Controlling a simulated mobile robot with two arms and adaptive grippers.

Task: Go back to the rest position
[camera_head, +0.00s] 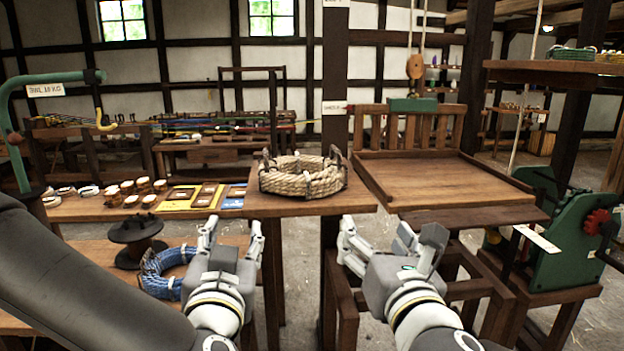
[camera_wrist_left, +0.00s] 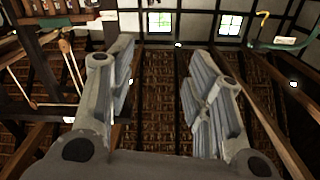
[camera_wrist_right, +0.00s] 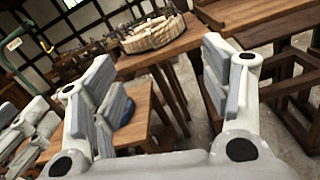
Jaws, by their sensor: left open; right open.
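My left gripper (camera_head: 232,238) is open and empty in the head view, in front of the small table and to the right of the blue rope coil. Its spread fingers also show in the left wrist view (camera_wrist_left: 160,85), with nothing between them. My right gripper (camera_head: 390,240) is open and empty, in front of the tray-topped stand. In the right wrist view its fingers (camera_wrist_right: 160,90) are apart. A thick tan rope coil (camera_head: 302,177) lies in a dark holder on the small wooden table (camera_head: 310,206), beyond both grippers and touching neither.
A blue rope coil (camera_head: 165,272) and a dark spool (camera_head: 136,238) sit on a low table at left. A wooden tray (camera_head: 440,178) stands right of the rope table. A green machine with a red gear (camera_head: 597,222) stands at far right. Dark posts rise between them.

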